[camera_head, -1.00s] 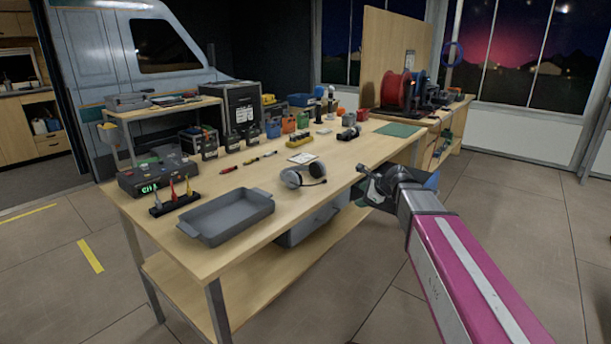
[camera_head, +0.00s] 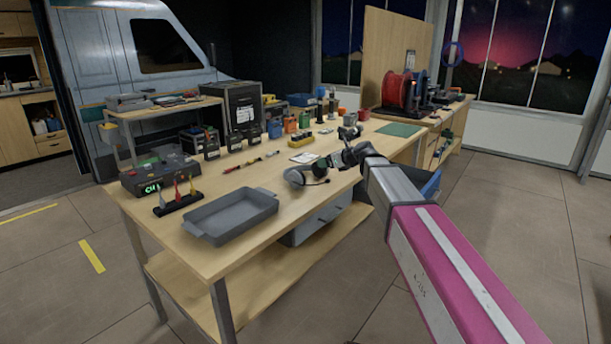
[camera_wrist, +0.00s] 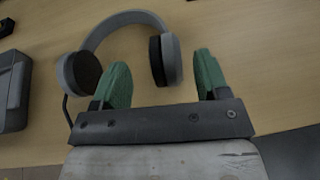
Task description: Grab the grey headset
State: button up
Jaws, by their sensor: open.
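The grey headset (camera_head: 296,177) lies on the wooden workbench (camera_head: 245,176), behind and to the right of the grey tray. In the wrist view the headset (camera_wrist: 128,18) shows its headband arched away from me, with one ear cup at the left and one in the middle. My gripper (camera_head: 318,163) is at the headset's right side in the head view. In the wrist view my gripper (camera_wrist: 162,72) has its two green fingers apart. The left finger is close to the left ear cup and the right ear cup shows between the fingers. I cannot tell whether they touch.
A grey tray (camera_head: 268,197) stands at the bench's front; its edge also shows in the wrist view (camera_wrist: 14,90). A small stand (camera_head: 182,203) with coloured pieces is left of it. Several bottles, tools and boxes line the bench's back. A grey drawer (camera_head: 318,226) hangs below.

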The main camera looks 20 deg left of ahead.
jog(key=x, duration=0.5)
jog(key=shift+w+d, duration=0.1)
jog(key=c, duration=1.1)
